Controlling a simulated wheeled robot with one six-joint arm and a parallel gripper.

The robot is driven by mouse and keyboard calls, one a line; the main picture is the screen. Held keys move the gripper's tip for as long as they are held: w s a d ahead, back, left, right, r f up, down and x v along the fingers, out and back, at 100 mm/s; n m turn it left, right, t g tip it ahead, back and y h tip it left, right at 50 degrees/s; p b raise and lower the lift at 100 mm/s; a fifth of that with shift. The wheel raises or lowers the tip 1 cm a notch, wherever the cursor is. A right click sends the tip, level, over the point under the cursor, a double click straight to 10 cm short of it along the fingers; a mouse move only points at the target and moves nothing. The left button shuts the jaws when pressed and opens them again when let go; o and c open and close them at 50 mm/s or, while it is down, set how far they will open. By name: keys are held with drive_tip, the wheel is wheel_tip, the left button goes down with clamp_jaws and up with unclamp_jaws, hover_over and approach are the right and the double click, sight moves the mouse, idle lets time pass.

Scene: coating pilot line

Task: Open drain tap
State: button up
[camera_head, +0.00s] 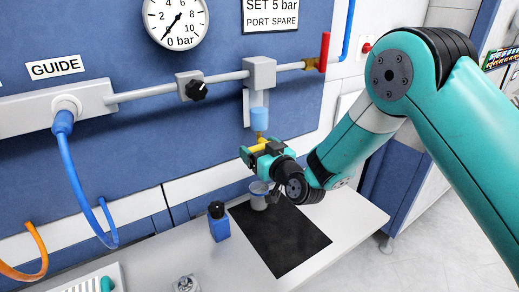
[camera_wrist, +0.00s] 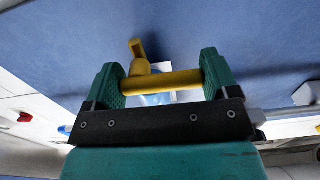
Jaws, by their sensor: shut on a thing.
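The yellow drain tap (camera_head: 261,140) hangs under a light blue bowl (camera_head: 259,119) below a grey block on the wall pipe. My gripper (camera_head: 260,150) is at the tap, with its green jaws on either side of it. In the wrist view, the tap's yellow bar (camera_wrist: 165,82) spans between the two jaws of my gripper (camera_wrist: 160,78), which are shut on its ends. A short yellow stub (camera_wrist: 138,50) sticks up from the bar. A small grey cup (camera_head: 258,198) stands on the black mat below, partly hidden by my gripper.
A blue bottle with a black cap (camera_head: 218,226) stands left of the black mat (camera_head: 285,243) on the white bench. A black knob (camera_head: 196,90) and a red lever (camera_head: 324,50) sit on the pipe. A gauge (camera_head: 177,20) is above. A blue hose (camera_head: 82,190) hangs at left.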

drive_tip(key=shift+m, duration=0.3)
drive_tip(key=m, duration=0.2)
drive_tip(key=r+m, duration=0.1)
drive_tip(key=m, duration=0.1)
drive_tip(key=shift+w+d+r+m+p, duration=0.1)
drive_tip(key=shift+r+m+p, duration=0.15)
drive_tip(key=shift+m, duration=0.8)
drive_tip(key=shift+d+r+m+p, duration=0.1)
drive_tip(key=shift+m+p, duration=0.15)
drive_tip(key=shift+m, duration=0.8)
drive_tip(key=o, duration=0.8)
